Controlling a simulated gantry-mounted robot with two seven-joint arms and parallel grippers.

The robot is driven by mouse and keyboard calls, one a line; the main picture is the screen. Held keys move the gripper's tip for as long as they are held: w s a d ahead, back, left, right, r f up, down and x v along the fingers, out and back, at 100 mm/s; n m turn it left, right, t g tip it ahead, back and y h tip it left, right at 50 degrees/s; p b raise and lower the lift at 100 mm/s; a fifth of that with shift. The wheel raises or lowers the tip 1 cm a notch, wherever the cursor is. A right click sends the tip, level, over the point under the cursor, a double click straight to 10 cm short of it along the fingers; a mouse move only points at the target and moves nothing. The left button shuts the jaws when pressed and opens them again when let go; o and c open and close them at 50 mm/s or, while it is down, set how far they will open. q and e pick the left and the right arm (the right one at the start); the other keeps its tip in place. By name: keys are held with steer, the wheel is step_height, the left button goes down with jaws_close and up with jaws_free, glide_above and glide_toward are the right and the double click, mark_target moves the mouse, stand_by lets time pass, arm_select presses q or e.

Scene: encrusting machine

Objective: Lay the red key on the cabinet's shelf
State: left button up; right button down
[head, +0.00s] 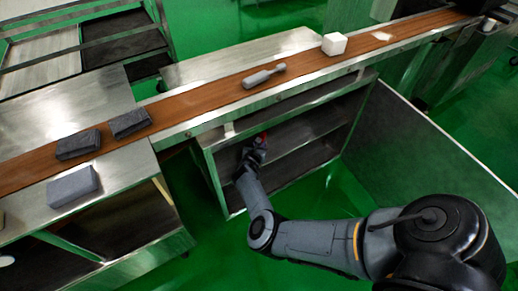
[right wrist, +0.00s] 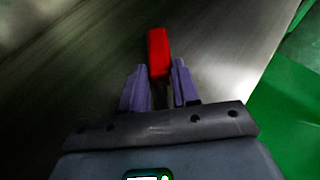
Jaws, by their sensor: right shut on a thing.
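The red key (right wrist: 158,52) shows in the right wrist view as a red block sticking out between the fingertips of my right gripper (right wrist: 160,88). The gripper is shut on it. In the head view my right arm reaches into the open cabinet (head: 208,160), and my right gripper (head: 256,150) is inside it near the left wall. A small bit of the red key (head: 263,136) shows there at the gripper's tip. The cabinet's shelf (head: 300,130) runs behind and right of the gripper. In the wrist view a grey metal surface lies behind the key; I cannot tell whether they touch. My left gripper is not in view.
The cabinet's door (head: 430,160) stands open to the right. Above the cabinet runs a brown conveyor belt (head: 210,100) with a grey tool (head: 264,76) and a white block (head: 334,44). The shelf's right part looks clear.

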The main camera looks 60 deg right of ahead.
steer(key=shift+f, duration=0.1)
steer(key=shift+f, duration=0.15)
steer(key=c, duration=0.8)
jaws_free()
